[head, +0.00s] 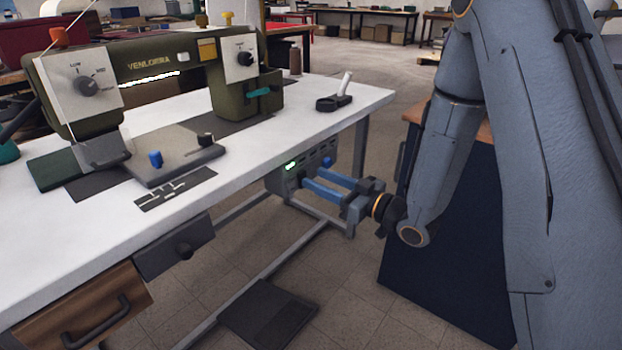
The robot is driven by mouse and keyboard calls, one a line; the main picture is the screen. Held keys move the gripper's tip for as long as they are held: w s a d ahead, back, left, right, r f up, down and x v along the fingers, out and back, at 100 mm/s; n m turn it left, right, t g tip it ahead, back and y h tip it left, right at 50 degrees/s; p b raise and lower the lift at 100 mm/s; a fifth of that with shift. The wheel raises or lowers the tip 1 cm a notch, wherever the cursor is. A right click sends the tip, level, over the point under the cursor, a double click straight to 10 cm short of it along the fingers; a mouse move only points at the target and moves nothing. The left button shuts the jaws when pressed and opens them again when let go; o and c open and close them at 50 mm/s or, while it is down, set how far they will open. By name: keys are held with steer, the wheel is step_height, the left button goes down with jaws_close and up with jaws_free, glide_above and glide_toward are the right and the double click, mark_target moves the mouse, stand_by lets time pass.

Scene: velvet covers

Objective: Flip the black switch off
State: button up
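A grey control box (281,181) hangs under the right end of the white table. My gripper (305,177), with two blue fingers, is at the box's front. The fingers are spread apart, with no object visible between them. I cannot make out a black switch on the box; the fingers cover part of its front. Whether the fingertips touch the box is unclear.
The white table (255,150) has drawers (175,250) below its front edge. A lever-like tool (334,102) lies at its right end. A foot pedal (268,316) is on the floor. A dark blue cabinet (440,250) stands behind my arm. Floor between table and cabinet is open.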

mark_target(304, 175)
steer(key=shift+x, duration=1.55)
steer(key=shift+c, duration=0.3)
jaws_close()
steer(key=shift+d+f+t+y+b, duration=0.1)
steer(key=shift+f+t+y+b, duration=0.25)
steer(key=shift+b, duration=0.55)
steer(key=shift+d+f+t+y+b, duration=0.15)
steer(key=shift+t+y+b, duration=0.35)
steer(key=shift+b, duration=0.3)
steer(key=shift+s, duration=0.1)
